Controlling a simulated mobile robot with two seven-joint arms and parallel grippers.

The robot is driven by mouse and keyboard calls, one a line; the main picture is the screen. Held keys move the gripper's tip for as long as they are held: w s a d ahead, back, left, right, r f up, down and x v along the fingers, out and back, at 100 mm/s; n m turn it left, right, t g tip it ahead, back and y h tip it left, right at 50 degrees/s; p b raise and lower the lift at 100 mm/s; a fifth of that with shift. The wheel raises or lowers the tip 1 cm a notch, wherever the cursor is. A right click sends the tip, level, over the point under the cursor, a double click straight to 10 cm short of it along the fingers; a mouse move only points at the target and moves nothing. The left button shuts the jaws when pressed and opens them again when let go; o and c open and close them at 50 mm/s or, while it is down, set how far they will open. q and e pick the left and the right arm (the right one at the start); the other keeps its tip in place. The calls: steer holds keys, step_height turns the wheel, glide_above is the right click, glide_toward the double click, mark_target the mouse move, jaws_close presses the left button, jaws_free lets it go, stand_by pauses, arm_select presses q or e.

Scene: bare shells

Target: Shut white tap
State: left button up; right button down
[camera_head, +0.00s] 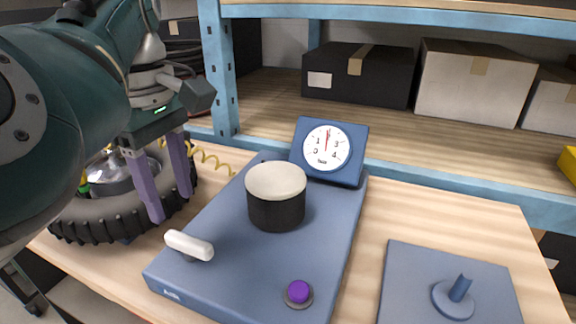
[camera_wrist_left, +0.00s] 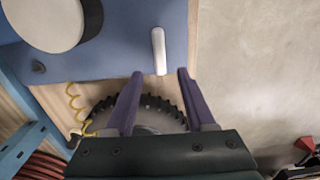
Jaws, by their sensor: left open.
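The white tap (camera_head: 190,246) is a short white bar handle on the front left of a blue panel box (camera_head: 235,258). It also shows in the left wrist view (camera_wrist_left: 158,50), upright in that picture, just beyond the fingertips. My left gripper (camera_head: 170,207) points down, with its two purple fingers apart and nothing between them. In the left wrist view the gap between the fingertips (camera_wrist_left: 160,74) lines up with the near end of the tap; I cannot tell whether they touch. My right gripper is not seen.
A black cylinder with a cream top (camera_head: 276,195), a gauge with its needle pointing up (camera_head: 327,147) and a purple button (camera_head: 298,292) are on the box. A tyre (camera_head: 75,222) lies left. A blue plate with a peg (camera_head: 455,295) lies right. Shelves with boxes stand behind.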

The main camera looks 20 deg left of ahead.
mark_target(183, 237)
arm_select(q)
step_height(183, 237, down, 7)
stand_by(0.3)
steer(key=shift+c, duration=0.2)
jaws_close()
stand_by(0.4)
